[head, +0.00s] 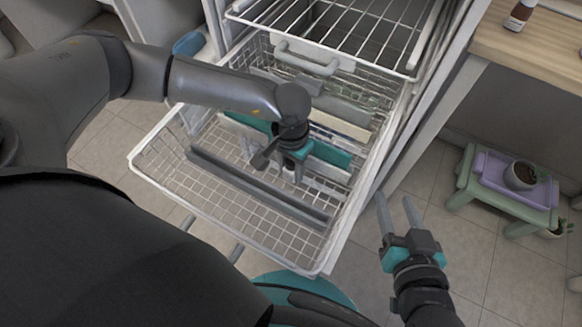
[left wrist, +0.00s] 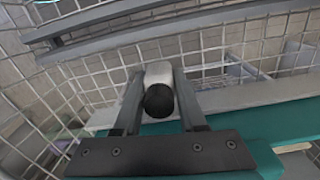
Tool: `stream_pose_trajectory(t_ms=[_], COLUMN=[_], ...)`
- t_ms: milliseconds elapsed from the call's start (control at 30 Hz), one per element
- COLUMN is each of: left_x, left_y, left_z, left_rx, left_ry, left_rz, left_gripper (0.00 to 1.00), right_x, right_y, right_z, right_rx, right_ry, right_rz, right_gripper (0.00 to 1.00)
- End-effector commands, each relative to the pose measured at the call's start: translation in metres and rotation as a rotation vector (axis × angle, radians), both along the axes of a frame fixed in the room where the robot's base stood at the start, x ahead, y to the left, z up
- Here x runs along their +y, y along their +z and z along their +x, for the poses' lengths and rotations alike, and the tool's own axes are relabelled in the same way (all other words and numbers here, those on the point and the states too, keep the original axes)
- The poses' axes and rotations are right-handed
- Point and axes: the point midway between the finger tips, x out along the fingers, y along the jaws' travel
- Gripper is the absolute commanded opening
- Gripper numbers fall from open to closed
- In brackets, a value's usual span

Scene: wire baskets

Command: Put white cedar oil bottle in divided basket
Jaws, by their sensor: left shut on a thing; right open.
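The divided basket (head: 160,155) is a white wire drawer pulled out of a rack, with a grey divider bar (head: 255,188) across its front part. My left gripper (head: 297,172) reaches down into the basket behind that bar. In the left wrist view it is shut on a white bottle with a black cap (left wrist: 159,72), apparently the white cedar oil bottle, between its two fingers. In the head view the gripper mostly hides this bottle. My right gripper (head: 397,205) is open and empty, outside the basket to the right.
Teal and white slabs (head: 328,153) stand behind the left gripper in the basket. A wire shelf (head: 345,35) hangs above the back. A green stool (head: 470,180) bears a purple tray and pot. The basket's front section is clear.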

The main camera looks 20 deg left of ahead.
Motion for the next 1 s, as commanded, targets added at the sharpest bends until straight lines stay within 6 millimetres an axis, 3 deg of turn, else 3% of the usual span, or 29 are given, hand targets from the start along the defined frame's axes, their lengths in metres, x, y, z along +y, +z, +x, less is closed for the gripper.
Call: stream_pose_trajectory(t_ms=[267,300,533,1000], left_x=[-0.0003,-0.0003,-0.0003,-0.0003], left_y=[-0.0034,-0.0033,-0.0026,0.0017], left_z=[-0.0001,-0.0002,-0.0001,0.0000], left_rx=[0.000,0.000,0.000,0.000], left_ry=[0.000,0.000,0.000,0.000], left_rz=[-0.001,-0.001,-0.001,-0.001], left_gripper=[0.00,0.42,0.68,0.70], right_x=[0.0034,0.0036,0.0033,-0.0010], right_y=[0.0009,0.0017,0.0024,0.0014], right_z=[-0.0004,-0.0002,0.0000,0.0007], right_rx=[-0.032,-0.035,-0.035,0.004], right_ry=[0.001,0.001,0.001,-0.002], right_rz=[0.020,0.022,0.021,-0.004], right_gripper=[0.50,0.50,0.50,0.50])
